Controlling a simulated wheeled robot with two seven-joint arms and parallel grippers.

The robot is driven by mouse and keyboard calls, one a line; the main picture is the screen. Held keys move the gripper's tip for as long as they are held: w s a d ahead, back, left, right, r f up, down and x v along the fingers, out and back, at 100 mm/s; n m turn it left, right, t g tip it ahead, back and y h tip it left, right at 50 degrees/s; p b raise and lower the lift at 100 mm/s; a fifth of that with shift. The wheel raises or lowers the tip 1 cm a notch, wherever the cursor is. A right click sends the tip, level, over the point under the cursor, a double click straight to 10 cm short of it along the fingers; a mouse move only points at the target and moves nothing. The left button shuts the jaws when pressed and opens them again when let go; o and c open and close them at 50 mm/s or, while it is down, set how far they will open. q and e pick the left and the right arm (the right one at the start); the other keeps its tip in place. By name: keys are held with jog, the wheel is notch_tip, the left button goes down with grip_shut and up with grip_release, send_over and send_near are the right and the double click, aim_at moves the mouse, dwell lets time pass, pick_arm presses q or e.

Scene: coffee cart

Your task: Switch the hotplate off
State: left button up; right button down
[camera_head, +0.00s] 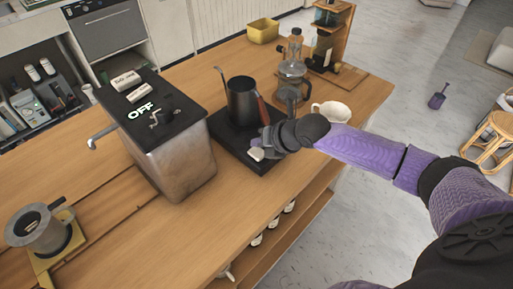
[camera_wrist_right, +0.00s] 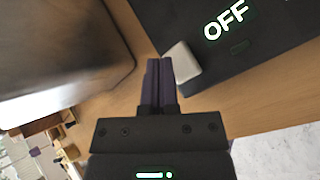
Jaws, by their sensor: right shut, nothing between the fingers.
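The hotplate is a flat black slab (camera_head: 231,143) in the middle of the wooden counter, with a dark pot (camera_head: 242,98) standing on it. In the right wrist view, the hotplate's black top (camera_wrist_right: 265,22) shows lit "OFF" letters. A pale switch block (camera_wrist_right: 182,63) sits at the hotplate's edge; it also shows as a small white piece in the head view (camera_head: 256,154). My right gripper (camera_wrist_right: 160,65) is shut and empty, its fingertips right beside the switch; I cannot tell if they touch. My left gripper is not in view.
A metal box (camera_head: 175,158) with a black top, also lit "OFF", stands left of the hotplate. A glass press (camera_head: 291,85) and a white cup (camera_head: 331,112) stand to the right. A grinder-like metal cup (camera_head: 38,229) is at front left. The counter's front middle is clear.

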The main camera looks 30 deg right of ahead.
aim_at(259, 154)
notch_tip(259, 154, up, 6)
jog(key=p, duration=0.5)
